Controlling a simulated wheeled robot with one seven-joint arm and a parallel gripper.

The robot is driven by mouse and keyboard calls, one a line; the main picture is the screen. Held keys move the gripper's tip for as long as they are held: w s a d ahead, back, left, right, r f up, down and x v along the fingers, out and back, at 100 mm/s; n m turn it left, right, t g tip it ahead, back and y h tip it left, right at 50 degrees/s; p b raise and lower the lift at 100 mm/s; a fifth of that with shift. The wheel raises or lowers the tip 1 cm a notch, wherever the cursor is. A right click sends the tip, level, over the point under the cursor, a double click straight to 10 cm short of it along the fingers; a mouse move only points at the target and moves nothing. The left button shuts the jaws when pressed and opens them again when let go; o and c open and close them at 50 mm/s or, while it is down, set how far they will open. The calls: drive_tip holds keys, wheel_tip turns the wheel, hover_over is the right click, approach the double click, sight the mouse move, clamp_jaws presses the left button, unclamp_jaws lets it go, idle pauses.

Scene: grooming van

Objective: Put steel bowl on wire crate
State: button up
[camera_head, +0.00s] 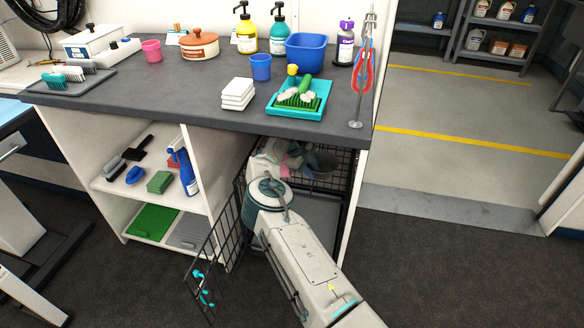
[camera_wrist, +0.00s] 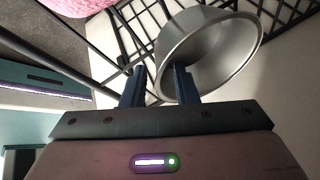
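The steel bowl (camera_wrist: 215,52) is tilted in the wrist view, its round opening turned toward the camera. It also shows small and partly hidden in the head view (camera_head: 326,166), past my wrist among the crate bars. My gripper (camera_wrist: 160,82) has one finger inside the bowl's mouth and the other outside its wall. The rim lies between the fingers, which stand apart with gaps visible. The black wire crate (camera_head: 345,160) is in the bay under the counter, its barred door (camera_head: 215,262) swung outward. I cannot tell whether the bowl touches the bars.
A pink item (camera_wrist: 85,5) lies close by the gripper at the wrist view's top left. The grey counter (camera_head: 190,95) overhangs the bay. White panels flank the crate closely. The door's bars stand left of my arm. Dark floor (camera_head: 430,270) is clear at right.

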drive_tip(key=v, duration=0.4)
drive_tip(key=a, duration=1.2)
drive_tip(key=shift+s+r+b, duration=0.1)
drive_tip(key=shift+s+b, duration=0.1)
drive_tip(key=shift+b, duration=0.1)
